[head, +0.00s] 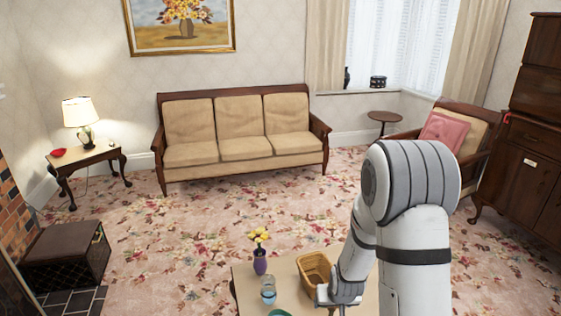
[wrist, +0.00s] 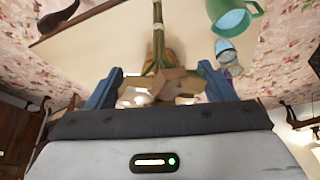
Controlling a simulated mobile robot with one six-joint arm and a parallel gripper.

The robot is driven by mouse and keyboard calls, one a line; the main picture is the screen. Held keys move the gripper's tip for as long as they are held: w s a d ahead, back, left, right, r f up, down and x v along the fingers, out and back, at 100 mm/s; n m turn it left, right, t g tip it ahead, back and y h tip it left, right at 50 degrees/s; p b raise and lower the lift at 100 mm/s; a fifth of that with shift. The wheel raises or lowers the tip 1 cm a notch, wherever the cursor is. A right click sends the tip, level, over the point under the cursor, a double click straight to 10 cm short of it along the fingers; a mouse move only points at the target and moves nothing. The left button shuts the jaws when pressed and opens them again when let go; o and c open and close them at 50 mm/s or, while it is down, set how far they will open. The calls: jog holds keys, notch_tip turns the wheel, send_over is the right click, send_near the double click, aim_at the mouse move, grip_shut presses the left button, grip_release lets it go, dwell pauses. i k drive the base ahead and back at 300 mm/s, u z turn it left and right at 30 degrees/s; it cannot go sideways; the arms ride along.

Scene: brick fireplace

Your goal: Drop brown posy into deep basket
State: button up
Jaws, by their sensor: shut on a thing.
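My gripper (wrist: 160,82) shows in the wrist view with a blue finger on each side. It is shut on the brown posy (wrist: 158,40), whose green stems point away toward the top of the picture. Tan and brown petal-like pieces lie between the fingers. The deep basket (head: 315,270) is a yellow-tan woven one on the low table in the head view, just left of my arm. In the wrist view a small yellowish patch shows behind the stems; I cannot tell if it is the basket. My gripper and the posy are hidden in the head view.
On the table (head: 245,280) stand a purple vase (head: 260,263) with yellow flowers and a blue glass (head: 268,289), left of the basket. A sofa (head: 240,135) stands beyond open carpet.

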aim_at(317, 277)
jog(key=z, duration=0.85)
jog(key=k, duration=1.05)
jog(key=u, duration=0.65)
jog(key=i, duration=1)
